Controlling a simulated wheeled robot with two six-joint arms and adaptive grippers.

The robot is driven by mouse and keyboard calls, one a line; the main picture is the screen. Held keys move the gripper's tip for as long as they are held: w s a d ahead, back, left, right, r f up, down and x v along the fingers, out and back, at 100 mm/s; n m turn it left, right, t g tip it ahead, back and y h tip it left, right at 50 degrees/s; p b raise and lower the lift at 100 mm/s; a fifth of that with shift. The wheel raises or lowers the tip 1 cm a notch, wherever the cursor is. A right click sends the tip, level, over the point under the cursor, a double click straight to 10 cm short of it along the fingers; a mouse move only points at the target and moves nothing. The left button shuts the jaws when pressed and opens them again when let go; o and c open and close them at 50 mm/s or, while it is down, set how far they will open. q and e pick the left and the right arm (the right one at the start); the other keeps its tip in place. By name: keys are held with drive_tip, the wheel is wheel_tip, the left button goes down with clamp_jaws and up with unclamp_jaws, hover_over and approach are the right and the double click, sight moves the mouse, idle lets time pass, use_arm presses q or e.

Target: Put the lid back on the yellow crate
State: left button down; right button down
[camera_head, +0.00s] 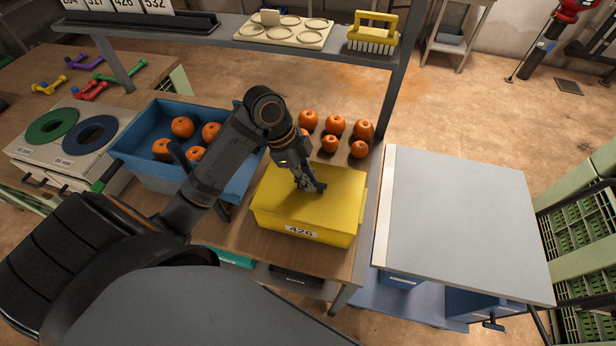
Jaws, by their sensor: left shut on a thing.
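The yellow crate (272,222), labelled 426, stands on the wooden table near its front right. A flat yellow lid (338,183) covers the crate's top, so the inside is hidden. From this angle I see no clear gap between lid and rim, but I cannot tell whether it is fully seated. My left gripper (311,186) points down at the middle of the lid and is shut on it; the exact grip point is dark and small. My right gripper is not in view.
A blue crate (143,171) with several oranges stands left of the yellow crate. Several oranges (336,126) sit behind it. A shelf (228,35) with a yellow brush (373,33) crosses above the back. A bare grey tabletop (455,215) is on the right.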

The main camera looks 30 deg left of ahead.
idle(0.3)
use_arm(q)
drive_tip(key=shift+p, duration=0.55)
idle(0.4)
drive_tip(key=shift+f, duration=0.15)
idle(0.9)
drive_tip(key=shift+p, duration=0.35)
idle(0.4)
drive_tip(key=c, duration=1.3)
unclamp_jaws()
drive_tip(key=o, duration=0.5)
